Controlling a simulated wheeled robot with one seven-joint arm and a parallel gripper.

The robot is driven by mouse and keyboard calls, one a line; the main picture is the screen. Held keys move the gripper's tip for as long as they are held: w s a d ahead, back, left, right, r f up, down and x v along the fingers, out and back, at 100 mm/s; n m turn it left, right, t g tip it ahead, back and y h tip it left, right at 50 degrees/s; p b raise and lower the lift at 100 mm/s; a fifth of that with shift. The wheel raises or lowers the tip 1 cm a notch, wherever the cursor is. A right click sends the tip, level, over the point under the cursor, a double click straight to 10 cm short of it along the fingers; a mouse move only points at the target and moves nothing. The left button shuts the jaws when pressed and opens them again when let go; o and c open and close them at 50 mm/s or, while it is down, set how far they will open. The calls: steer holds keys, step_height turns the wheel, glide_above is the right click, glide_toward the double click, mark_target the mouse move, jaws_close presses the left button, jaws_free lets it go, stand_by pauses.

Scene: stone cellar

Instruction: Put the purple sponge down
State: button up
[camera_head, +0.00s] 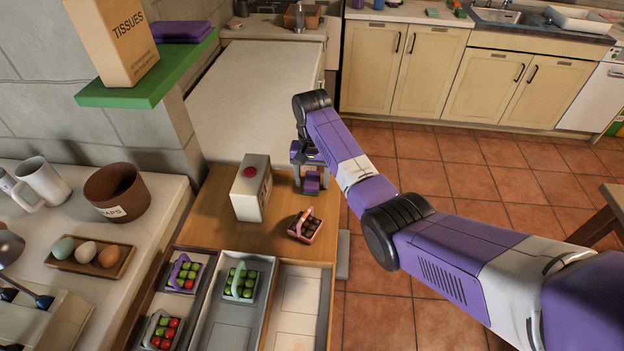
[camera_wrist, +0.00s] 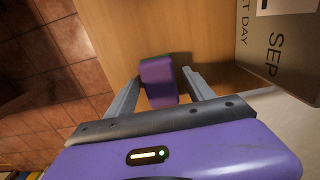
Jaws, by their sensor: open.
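The purple sponge (camera_head: 311,186) rests on the wooden counter, near its right edge, below my gripper (camera_head: 311,172). In the wrist view the sponge (camera_wrist: 158,78) lies between the two grey fingers of my gripper (camera_wrist: 161,76). The fingers are spread, with a visible gap between the sponge and the right finger. Part of the sponge is hidden by the gripper in the head view.
A calendar block (camera_head: 252,188) stands just left of the sponge. A small basket of dark round items (camera_head: 305,226) sits in front. Open drawers with trays of fruit (camera_head: 240,283) are nearer. The counter's right edge drops to the tiled floor (camera_head: 490,185).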

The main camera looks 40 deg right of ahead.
mark_target(312, 179)
step_height(312, 179, up, 12)
steer(key=p, duration=0.1)
steer(key=shift+p, duration=0.3)
stand_by(0.6)
